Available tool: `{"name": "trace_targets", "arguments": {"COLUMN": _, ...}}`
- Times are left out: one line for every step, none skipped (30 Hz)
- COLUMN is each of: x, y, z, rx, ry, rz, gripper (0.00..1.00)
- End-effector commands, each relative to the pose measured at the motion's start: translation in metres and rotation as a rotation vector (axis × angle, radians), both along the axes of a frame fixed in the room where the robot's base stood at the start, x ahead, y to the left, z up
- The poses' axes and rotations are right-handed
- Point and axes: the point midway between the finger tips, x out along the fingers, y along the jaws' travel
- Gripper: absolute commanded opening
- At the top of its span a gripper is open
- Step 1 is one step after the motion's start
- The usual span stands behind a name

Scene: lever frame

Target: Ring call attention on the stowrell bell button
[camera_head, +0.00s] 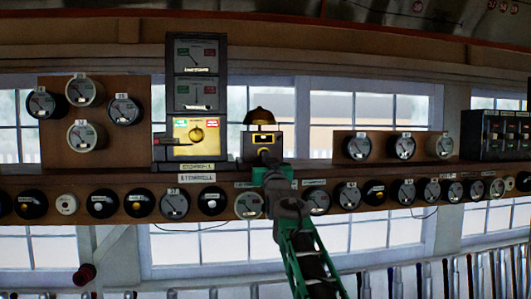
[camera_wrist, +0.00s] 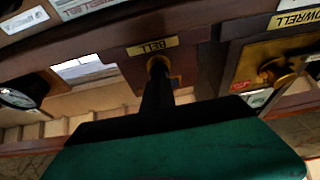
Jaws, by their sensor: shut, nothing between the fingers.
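The stowrell bell unit (camera_head: 275,141) is a small dark box on the shelf with a brass dome bell (camera_head: 260,117) on top. In the wrist view, its wooden face carries a yellow BELL plate (camera_wrist: 152,46), upside down. A brass button (camera_wrist: 157,62) sits beside that plate, partly covered by my fingertips. My gripper (camera_head: 264,163) is shut and empty, just in front of the lower part of the bell unit. In the wrist view its dark fingers (camera_wrist: 157,78) point at the button and overlap it. I cannot tell whether they touch it.
The stowrell instrument (camera_head: 197,133), lit yellow with a brass knob (camera_wrist: 277,70), stands left of the bell unit. Several round dials line the shelf front below. A dark switch box (camera_head: 495,135) is at the far right. Lever tops run along the bottom.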

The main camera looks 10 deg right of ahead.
Motion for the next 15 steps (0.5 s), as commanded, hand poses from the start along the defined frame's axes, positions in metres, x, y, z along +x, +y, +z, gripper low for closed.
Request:
{"name": "trace_targets", "arguments": {"x": 0.002, "y": 0.0, "z": 0.002, "rx": 0.0, "ry": 0.001, "rz": 0.0, "gripper": 0.0}}
{"name": "trace_targets", "arguments": {"x": 0.003, "y": 0.0, "z": 0.002, "rx": 0.0, "ry": 0.001, "rz": 0.0, "gripper": 0.0}}
{"name": "trace_targets", "arguments": {"x": 0.004, "y": 0.0, "z": 0.002, "rx": 0.0, "ry": 0.0, "rz": 0.0, "gripper": 0.0}}
{"name": "trace_targets", "arguments": {"x": 0.005, "y": 0.0, "z": 0.002, "rx": 0.0, "ry": 0.0, "rz": 0.0, "gripper": 0.0}}
{"name": "trace_targets", "arguments": {"x": 0.005, "y": 0.0, "z": 0.002, "rx": 0.0, "ry": -0.001, "rz": 0.0, "gripper": 0.0}}
{"name": "trace_targets", "arguments": {"x": 0.004, "y": 0.0, "z": 0.001, "rx": 0.0, "ry": -0.001, "rz": 0.0, "gripper": 0.0}}
{"name": "trace_targets", "arguments": {"x": 0.004, "y": 0.0, "z": 0.0, "rx": 0.0, "ry": -0.001, "rz": 0.0, "gripper": 0.0}}
{"name": "trace_targets", "arguments": {"x": 0.003, "y": 0.0, "z": 0.0, "rx": 0.0, "ry": -0.001, "rz": 0.0, "gripper": 0.0}}
{"name": "trace_targets", "arguments": {"x": 0.002, "y": 0.0, "z": -0.001, "rx": 0.0, "ry": -0.002, "rz": 0.0, "gripper": 0.0}}
{"name": "trace_targets", "arguments": {"x": 0.001, "y": 0.0, "z": -0.002, "rx": 0.0, "ry": -0.002, "rz": 0.0, "gripper": 0.0}}
{"name": "trace_targets", "arguments": {"x": -0.001, "y": 0.0, "z": -0.003, "rx": 0.0, "ry": -0.002, "rz": 0.0, "gripper": 0.0}}
{"name": "trace_targets", "arguments": {"x": -0.003, "y": 0.0, "z": -0.003, "rx": 0.0, "ry": -0.003, "rz": 0.0, "gripper": 0.0}}
{"name": "trace_targets", "arguments": {"x": -0.005, "y": 0.0, "z": -0.003, "rx": 0.0, "ry": -0.003, "rz": 0.0, "gripper": 0.0}}
{"name": "trace_targets", "arguments": {"x": -0.007, "y": 0.0, "z": -0.003, "rx": 0.0, "ry": -0.003, "rz": 0.0, "gripper": 0.0}}
{"name": "trace_targets", "arguments": {"x": -0.009, "y": 0.0, "z": -0.004, "rx": 0.0, "ry": -0.002, "rz": 0.0, "gripper": 0.0}}
